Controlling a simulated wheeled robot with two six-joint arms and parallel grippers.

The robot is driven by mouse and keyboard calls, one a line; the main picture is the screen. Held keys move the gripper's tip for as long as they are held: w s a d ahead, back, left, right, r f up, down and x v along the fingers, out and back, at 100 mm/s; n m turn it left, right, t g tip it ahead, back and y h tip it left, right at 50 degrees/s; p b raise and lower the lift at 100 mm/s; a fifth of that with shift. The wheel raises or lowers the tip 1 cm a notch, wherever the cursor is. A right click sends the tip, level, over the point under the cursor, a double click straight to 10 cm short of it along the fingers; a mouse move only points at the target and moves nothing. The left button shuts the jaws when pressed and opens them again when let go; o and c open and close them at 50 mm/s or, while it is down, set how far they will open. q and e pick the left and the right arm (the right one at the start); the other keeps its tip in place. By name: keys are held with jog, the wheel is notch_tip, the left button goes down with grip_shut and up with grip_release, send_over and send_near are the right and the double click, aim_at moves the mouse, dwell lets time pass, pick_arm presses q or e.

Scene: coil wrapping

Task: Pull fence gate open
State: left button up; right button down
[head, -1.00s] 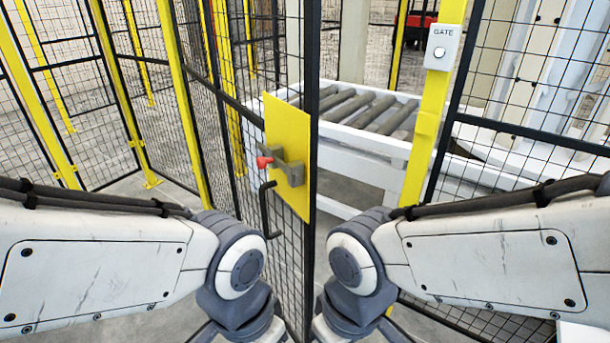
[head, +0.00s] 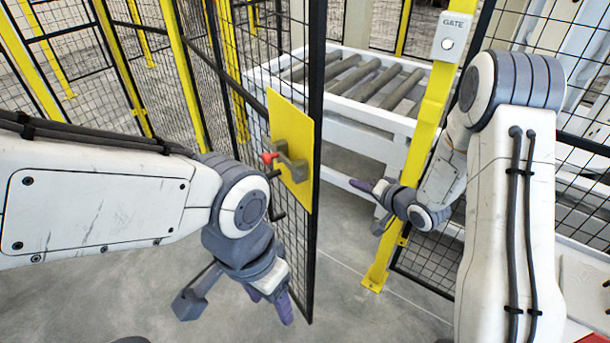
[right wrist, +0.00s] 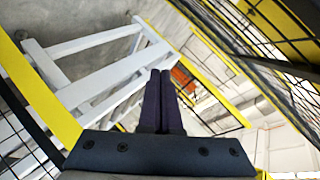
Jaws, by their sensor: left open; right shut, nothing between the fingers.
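The fence gate (head: 309,240) is black mesh with a yellow lock plate (head: 291,135). It stands ajar, with a wide gap between its free edge and the yellow post (head: 420,160). My left gripper (head: 270,301) is open and empty, low in front of the gate. My right gripper (head: 360,185) is shut and empty in the gap; its fingers (right wrist: 160,100) also show in the right wrist view, with the gate's mesh at upper right.
A white roller conveyor (head: 350,90) stands behind the opening. The post bears a GATE button box (head: 453,35). Mesh fence panels with yellow posts (head: 185,85) run along the left. Bare floor (head: 345,290) lies in front of the gap.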

jog(key=w+a+m+t+y+p, duration=0.1)
jog(key=a+y, duration=0.5)
jog(key=a, duration=0.8)
jog(key=w+m+p, duration=0.1)
jog(key=m+p, duration=0.1)
jog(key=p, duration=0.1)
jog(key=shift+w+r+t+y, duration=0.15)
jog(key=shift+r+t+y, duration=0.15)
jog(key=shift+r, duration=0.05)
jog(key=shift+a, duration=0.1)
